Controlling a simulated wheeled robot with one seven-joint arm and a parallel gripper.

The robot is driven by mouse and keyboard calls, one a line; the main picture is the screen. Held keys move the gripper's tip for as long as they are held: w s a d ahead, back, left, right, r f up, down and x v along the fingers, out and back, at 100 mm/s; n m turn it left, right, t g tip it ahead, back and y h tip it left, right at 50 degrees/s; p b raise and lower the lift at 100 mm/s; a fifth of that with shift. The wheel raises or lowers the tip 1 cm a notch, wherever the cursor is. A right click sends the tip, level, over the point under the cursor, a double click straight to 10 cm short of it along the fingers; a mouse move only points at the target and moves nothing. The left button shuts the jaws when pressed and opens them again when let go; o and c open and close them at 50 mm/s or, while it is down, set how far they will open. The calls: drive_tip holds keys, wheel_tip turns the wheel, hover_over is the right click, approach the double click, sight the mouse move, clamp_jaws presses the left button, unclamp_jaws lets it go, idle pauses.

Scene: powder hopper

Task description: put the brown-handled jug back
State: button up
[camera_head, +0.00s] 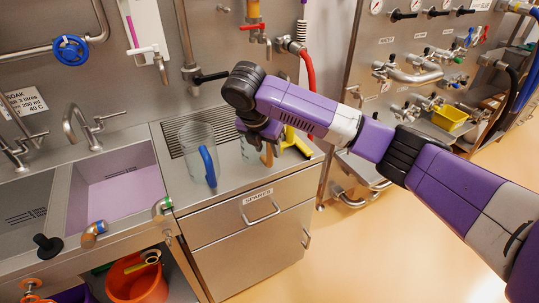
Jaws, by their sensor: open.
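The brown-handled jug (251,155) is clear-bodied and stands on the steel counter, right of the blue-handled jug. Its brown handle (268,157) shows just below my gripper. The jug's upper part is hidden behind my gripper. My gripper (263,138) is open and points down at the jug's top, close to the handle. I cannot tell whether it touches the jug. The blue-handled jug (196,141) stands upright to the left. A yellow handle (297,140) shows to the right, its body mostly hidden by my arm.
A ribbed drain area (177,134) lies behind the jugs on the counter (231,184). A sink (113,185) is at the left, with a tap (80,125). A red hose (308,75) hangs behind my arm. The counter's front strip is clear.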

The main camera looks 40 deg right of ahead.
drive_tip(key=v, duration=0.7)
drive_tip(key=shift+r, duration=0.1)
idle(0.4)
